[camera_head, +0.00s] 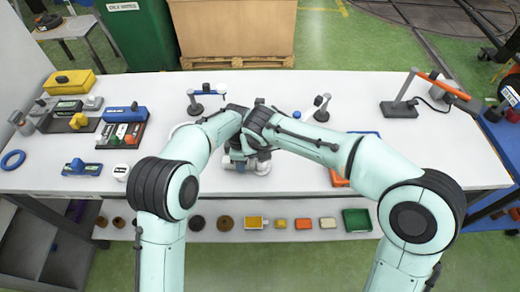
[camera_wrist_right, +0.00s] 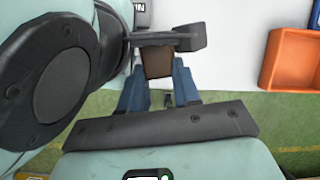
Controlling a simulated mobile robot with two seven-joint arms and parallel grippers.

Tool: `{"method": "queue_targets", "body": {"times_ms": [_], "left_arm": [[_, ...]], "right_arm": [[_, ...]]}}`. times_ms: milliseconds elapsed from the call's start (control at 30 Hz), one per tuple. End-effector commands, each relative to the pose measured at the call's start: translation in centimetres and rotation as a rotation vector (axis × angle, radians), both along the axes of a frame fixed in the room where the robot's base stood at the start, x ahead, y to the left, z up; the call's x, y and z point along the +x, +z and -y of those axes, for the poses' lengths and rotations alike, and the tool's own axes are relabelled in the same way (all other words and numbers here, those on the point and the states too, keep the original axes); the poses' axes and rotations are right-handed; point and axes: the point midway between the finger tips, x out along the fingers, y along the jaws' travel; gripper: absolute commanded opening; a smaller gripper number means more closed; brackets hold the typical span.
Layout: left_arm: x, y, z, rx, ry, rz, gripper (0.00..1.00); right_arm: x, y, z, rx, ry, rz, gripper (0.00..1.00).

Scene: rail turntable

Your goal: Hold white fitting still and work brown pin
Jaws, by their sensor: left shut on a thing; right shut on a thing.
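The two arms meet over the middle of the white table, and their wrists hide most of the work. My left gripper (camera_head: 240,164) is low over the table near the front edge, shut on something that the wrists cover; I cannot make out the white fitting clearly. In the right wrist view, my right gripper (camera_wrist_right: 158,98) has its blue fingers on either side of the brown pin (camera_wrist_right: 157,63) and is shut on it. A dark bar lies across the pin's far end. I cannot tell how the pin sits in the fitting.
An orange tray (camera_wrist_right: 292,62) lies to the right on the white table (camera_head: 330,95). A blue block (camera_head: 82,168) and a blue ring (camera_head: 12,159) lie at the left. A lamp-like stand (camera_head: 400,106) is at the right.

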Motion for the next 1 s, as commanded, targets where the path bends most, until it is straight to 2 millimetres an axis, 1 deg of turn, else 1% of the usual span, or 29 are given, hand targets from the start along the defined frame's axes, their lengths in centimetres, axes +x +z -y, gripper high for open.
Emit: {"method": "queue_targets", "body": {"times_ms": [33,300,600,867,900,967,1000], "left_arm": [[0.0,-0.6,-0.2,0.009,0.003,-0.003,0.00],[-0.1,-1.0,-0.5,0.017,0.006,-0.009,0.00],[-0.1,-1.0,-0.7,0.020,0.011,-0.011,0.00],[-0.2,-1.0,-0.8,0.021,0.009,-0.013,0.00],[-0.2,-1.0,-0.8,0.021,0.009,-0.013,0.00],[-0.2,-1.0,-0.7,0.020,0.008,-0.013,0.00],[-0.2,-1.0,-0.6,0.018,0.005,-0.013,0.00]], "right_arm": [[0.0,1.3,-0.6,0.021,-0.002,0.016,0.00],[0.0,2.8,-0.8,0.026,-0.002,0.023,0.00],[0.0,3.9,-0.9,0.026,-0.001,0.024,0.00],[0.1,4.1,-0.9,0.026,0.002,0.029,0.00],[0.1,4.1,-0.9,0.026,0.002,0.030,0.35],[0.1,4.1,-0.9,0.027,0.002,0.031,0.54],[0.1,4.1,-0.9,0.027,0.002,0.031,0.61]]}}
